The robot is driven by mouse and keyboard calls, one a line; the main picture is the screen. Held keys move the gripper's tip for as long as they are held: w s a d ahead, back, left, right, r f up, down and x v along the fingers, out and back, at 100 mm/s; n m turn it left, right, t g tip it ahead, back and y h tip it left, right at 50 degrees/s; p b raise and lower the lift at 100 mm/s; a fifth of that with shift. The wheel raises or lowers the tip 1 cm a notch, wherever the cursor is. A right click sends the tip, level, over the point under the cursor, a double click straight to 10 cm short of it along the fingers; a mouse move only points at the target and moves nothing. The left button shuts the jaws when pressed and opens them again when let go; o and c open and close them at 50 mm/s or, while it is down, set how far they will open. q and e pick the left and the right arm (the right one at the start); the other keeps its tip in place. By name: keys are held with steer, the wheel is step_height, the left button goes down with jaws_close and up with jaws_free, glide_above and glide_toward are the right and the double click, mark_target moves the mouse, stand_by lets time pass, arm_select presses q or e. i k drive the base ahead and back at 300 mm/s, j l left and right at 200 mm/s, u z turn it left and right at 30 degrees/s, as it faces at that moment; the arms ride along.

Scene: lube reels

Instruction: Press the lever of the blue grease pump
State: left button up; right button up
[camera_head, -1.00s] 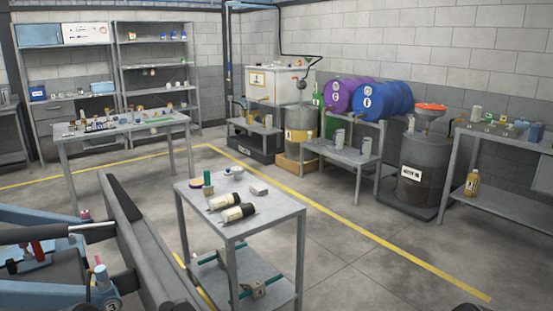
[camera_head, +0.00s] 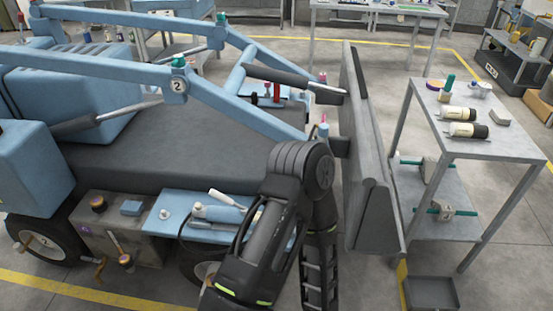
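I cannot tell for sure which thing is the blue grease pump. A small pale blue and white device with a white handle (camera_head: 218,211) lies on the light blue step (camera_head: 172,214) of the blue loader, and my arm partly covers its right end. A light blue box with a red upright lever (camera_head: 276,92) also shows farther back, between the loader's arms. One black arm of mine (camera_head: 298,170) rises from the bottom middle, bends at a joint and points down again. Neither gripper shows; the bottom edge cuts off that arm.
The blue loader (camera_head: 95,92) fills the left, with its dark bucket (camera_head: 365,150) upright at the middle. A grey cart (camera_head: 500,147) with bottles stands to the right. A dark tray (camera_head: 431,294) lies on the floor near the cart. Open floor shows at the lower right.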

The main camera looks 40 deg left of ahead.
mark_target(229, 202)
steer(key=u, duration=1.95)
